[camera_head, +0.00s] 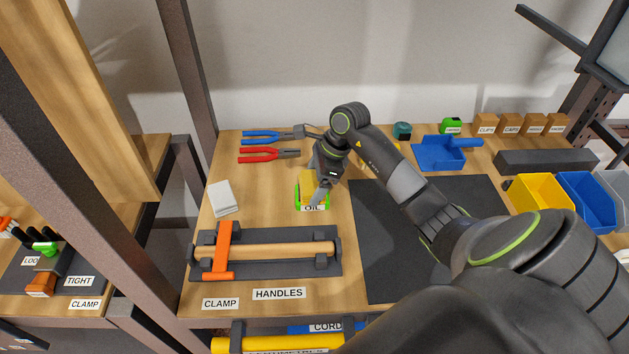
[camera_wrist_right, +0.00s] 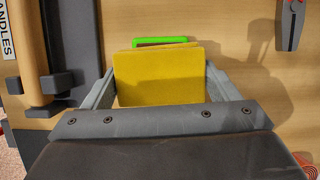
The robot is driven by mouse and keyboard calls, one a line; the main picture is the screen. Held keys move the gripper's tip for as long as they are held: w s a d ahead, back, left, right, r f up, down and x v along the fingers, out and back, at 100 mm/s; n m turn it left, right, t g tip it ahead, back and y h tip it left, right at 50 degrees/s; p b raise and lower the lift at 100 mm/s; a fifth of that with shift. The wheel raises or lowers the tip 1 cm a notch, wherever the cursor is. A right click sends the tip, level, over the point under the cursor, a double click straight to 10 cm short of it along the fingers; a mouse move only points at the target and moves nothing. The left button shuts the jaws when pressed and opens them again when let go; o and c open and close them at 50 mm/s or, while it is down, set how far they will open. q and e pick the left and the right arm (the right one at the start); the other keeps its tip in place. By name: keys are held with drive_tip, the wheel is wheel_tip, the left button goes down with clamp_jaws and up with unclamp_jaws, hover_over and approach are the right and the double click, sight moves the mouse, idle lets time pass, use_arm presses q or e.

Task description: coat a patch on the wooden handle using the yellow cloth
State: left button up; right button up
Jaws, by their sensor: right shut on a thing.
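My right gripper (camera_head: 323,190) is shut on the yellow cloth (camera_wrist_right: 160,78), which looks like a flat folded pad between the fingers in the right wrist view. In the head view the cloth (camera_head: 307,184) is at the green OIL tray (camera_head: 299,205); I cannot tell whether it touches the oil. The tray's green rim also shows behind the cloth in the wrist view (camera_wrist_right: 160,41). The wooden handle (camera_head: 280,249) lies across a dark holder (camera_head: 335,272), with an orange clamp (camera_head: 223,250) over its left part. My left gripper is not in view.
Red pliers (camera_head: 268,154) and blue pliers (camera_head: 268,137) lie behind the tray. A white block (camera_head: 222,198) is to its left. A dark mat (camera_head: 385,270) is at right, with a blue tray (camera_head: 440,153) behind it. Bare wood separates the OIL tray and handle holder.

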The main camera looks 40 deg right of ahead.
sight(315, 181)
idle(0.3)
drive_tip(key=shift+r+p, duration=1.65)
drive_tip(key=shift+r, duration=1.85)
